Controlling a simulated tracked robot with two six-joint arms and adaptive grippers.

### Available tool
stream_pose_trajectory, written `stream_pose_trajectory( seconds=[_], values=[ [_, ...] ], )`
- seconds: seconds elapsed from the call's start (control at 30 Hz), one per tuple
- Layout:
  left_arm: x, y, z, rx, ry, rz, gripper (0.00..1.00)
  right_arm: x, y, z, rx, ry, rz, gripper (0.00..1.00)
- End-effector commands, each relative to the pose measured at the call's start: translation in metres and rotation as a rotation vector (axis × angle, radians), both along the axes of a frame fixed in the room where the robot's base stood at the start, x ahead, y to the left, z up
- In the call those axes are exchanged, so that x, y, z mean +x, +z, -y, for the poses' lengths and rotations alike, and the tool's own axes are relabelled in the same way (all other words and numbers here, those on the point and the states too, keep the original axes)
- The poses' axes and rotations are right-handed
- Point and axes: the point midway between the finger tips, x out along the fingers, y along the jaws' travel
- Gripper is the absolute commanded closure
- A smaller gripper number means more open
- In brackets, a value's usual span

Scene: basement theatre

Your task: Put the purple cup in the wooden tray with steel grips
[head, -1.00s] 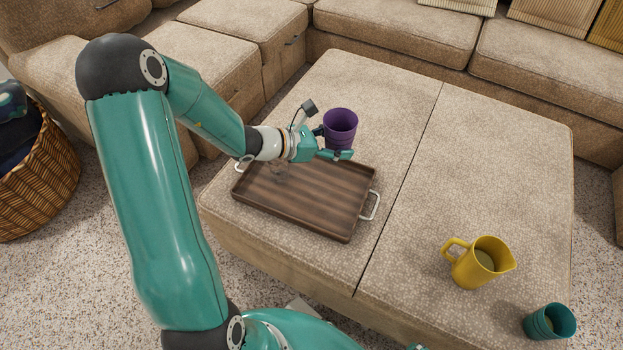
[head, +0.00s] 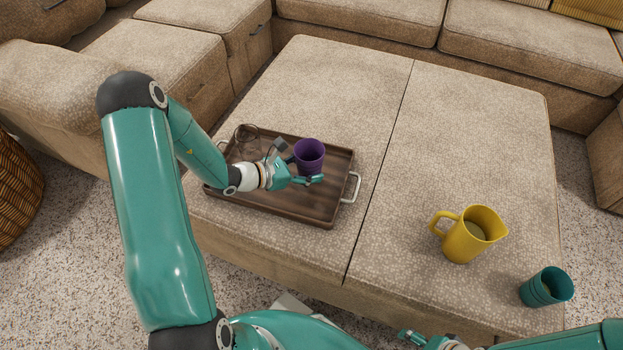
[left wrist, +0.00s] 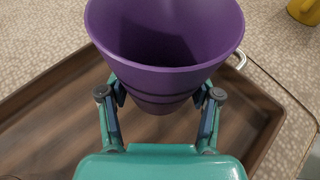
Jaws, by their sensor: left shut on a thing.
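The purple cup (head: 309,154) is upright in my left gripper (head: 308,178), over the right part of the wooden tray (head: 318,207). The gripper is shut on the cup's lower part. In the left wrist view, the cup (left wrist: 165,55) sits between the two fingers of the gripper (left wrist: 160,100), with the tray floor (left wrist: 60,125) below. I cannot tell whether its base touches the tray. The tray is dark brown, with a steel grip (head: 352,187) at its right end. My right gripper (head: 412,336) shows only partly at the bottom edge.
A clear glass vessel (head: 245,138) stands at the tray's left end, partly hidden by my left arm. A yellow jug (head: 468,238) and a teal cup (head: 546,288) stand on the ottoman's right half. The ottoman (head: 455,130) is clear behind them.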

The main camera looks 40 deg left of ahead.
Motion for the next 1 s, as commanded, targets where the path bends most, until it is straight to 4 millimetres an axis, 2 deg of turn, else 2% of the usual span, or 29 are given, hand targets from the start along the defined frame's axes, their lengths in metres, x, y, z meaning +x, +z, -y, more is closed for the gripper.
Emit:
stream_pose_trajectory(
  seconds=[0.1,0.2,0.6,0.63,0.7,0.77,1.0],
  values=[
    [0.0,-0.023,0.0,-0.004,0.001,-0.004,0.75,0.0,-0.01,0.0,0.0,0.0,0.0,0.18],
    [0.0,-0.034,0.0,-0.002,0.0,-0.003,0.75,0.0,-0.014,0.0,0.0,0.0,0.0,0.18],
    [0.0,-0.039,0.001,-0.001,-0.001,-0.002,0.75,0.0,-0.017,0.0,0.0,0.0,0.0,0.18],
    [0.0,-0.037,0.001,-0.001,-0.001,-0.002,0.32,0.0,-0.015,0.0,0.0,0.0,0.0,0.18],
    [0.0,-0.037,0.001,-0.001,-0.001,-0.002,0.2,0.0,-0.015,0.0,0.0,0.0,0.0,0.18],
    [0.0,-0.037,0.001,-0.001,-0.001,-0.002,0.12,0.0,-0.015,0.0,0.0,0.0,0.0,0.18],
    [0.0,-0.037,0.001,-0.001,-0.001,-0.002,0.12,0.0,-0.015,0.0,0.0,0.0,0.0,0.18]
  ],
)
